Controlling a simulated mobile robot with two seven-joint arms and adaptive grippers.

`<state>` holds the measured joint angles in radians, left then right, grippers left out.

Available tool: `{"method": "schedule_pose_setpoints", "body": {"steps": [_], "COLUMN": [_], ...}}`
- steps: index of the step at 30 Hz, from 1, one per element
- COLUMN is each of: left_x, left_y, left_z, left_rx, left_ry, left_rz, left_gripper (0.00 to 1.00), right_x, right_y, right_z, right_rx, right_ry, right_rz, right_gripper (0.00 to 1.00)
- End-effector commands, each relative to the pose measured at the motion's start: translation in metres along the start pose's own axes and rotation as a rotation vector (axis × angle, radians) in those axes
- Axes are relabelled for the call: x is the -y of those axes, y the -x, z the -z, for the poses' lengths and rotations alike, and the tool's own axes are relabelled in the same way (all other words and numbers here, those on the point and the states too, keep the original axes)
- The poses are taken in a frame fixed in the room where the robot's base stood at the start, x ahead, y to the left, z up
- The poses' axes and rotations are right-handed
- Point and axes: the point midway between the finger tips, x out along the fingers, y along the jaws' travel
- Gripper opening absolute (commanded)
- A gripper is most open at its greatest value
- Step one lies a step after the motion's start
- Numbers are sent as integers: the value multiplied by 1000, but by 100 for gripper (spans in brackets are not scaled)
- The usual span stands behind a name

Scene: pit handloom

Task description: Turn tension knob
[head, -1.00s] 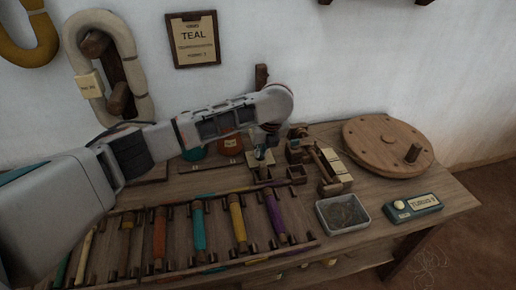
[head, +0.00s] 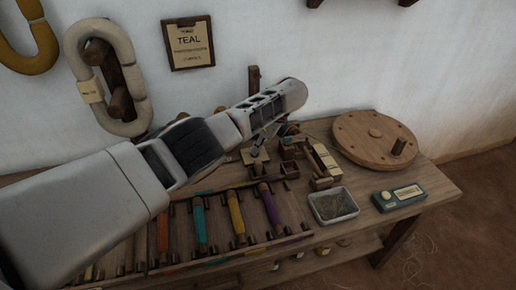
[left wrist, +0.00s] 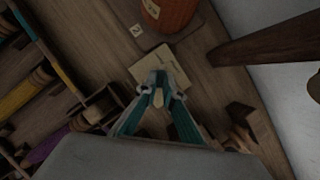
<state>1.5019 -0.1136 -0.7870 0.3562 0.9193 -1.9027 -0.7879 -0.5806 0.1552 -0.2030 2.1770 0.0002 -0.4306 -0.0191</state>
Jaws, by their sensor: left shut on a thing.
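My left gripper (head: 260,146) reaches down over a small wooden fixture (head: 254,163) on the bench; my own wrist partly covers it in the head view. In the left wrist view the teal fingers (left wrist: 159,90) are closed together on a small tan piece (left wrist: 158,99), which looks like the tension knob. A pale plate (left wrist: 150,66) lies below and around the fingertips. The knob's turn angle cannot be read. My right gripper is not in view.
A shallow tray (head: 334,205), a teal-cased meter (head: 398,197) and a round wooden disc (head: 362,138) stand to the right. Coloured bobbins (head: 236,216) lie in a rack in front. An orange spool (left wrist: 168,14) and a dark post (left wrist: 280,42) are near the gripper.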

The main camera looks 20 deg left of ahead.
Motion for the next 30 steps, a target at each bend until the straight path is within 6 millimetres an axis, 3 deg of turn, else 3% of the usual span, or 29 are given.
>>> {"method": "schedule_pose_setpoints", "body": {"steps": [1,9,30], "left_x": [-3,-2,0], "left_y": [-14,-11,-8], "left_z": [9,7,5], "left_rx": [-9,-8,-8], "left_ry": [23,130,260], "left_rz": [-29,-71,-120], "left_gripper": [0,0,0], "right_x": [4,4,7], "right_y": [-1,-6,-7], "right_z": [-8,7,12], "right_rx": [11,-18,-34], "right_ry": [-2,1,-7], "right_rz": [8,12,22], "right_gripper": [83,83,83]}}
